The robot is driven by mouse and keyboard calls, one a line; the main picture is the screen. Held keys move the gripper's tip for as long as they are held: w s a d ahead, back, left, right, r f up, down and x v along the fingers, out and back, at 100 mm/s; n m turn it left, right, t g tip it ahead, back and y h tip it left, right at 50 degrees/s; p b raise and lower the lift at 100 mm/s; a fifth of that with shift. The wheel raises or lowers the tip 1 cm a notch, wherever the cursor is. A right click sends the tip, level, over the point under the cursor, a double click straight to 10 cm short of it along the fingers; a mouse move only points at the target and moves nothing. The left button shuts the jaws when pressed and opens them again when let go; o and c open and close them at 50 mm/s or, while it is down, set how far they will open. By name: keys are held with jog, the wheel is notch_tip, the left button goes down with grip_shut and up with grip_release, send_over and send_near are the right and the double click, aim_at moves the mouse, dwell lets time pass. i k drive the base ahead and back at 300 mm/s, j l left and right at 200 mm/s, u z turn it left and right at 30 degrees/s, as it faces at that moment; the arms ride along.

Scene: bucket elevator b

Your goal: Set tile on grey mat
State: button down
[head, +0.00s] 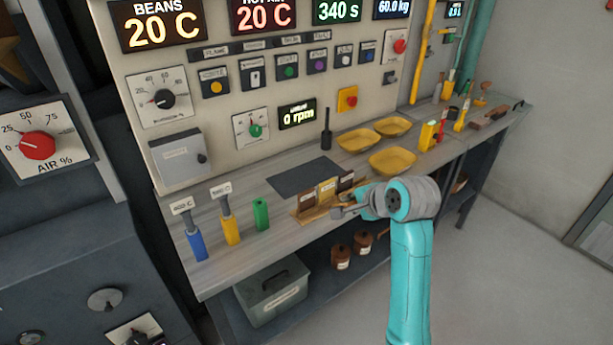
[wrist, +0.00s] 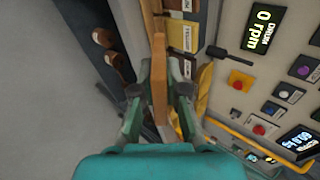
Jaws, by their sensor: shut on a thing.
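My gripper (head: 345,211) is at the front edge of the bench, beside the wooden rack (head: 308,216). In the wrist view my gripper (wrist: 160,92) is shut on a thin orange-brown tile (wrist: 159,75), seen nearly edge-on between the two fingers. In the head view I cannot clearly make the held tile out from the rack and gripper. Labelled tiles of brown, yellow and dark brown stand in the rack; the yellow one (head: 327,190) is in the middle. The dark grey mat (head: 300,177) lies flat and bare on the bench behind the rack.
A green cylinder (head: 261,214) and yellow and blue handled tools stand left of the rack. Yellow dishes (head: 392,160) lie to the right. A black upright tool (head: 326,138) stands behind the mat. The control panel rises at the back. Brown jars (head: 341,257) are on the shelf below.

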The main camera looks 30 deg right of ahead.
aim_at(308, 178)
jog(key=i+l, duration=0.15)
jog(key=i, duration=0.35)
jog(key=i+l, duration=0.15)
jog(key=i, duration=0.35)
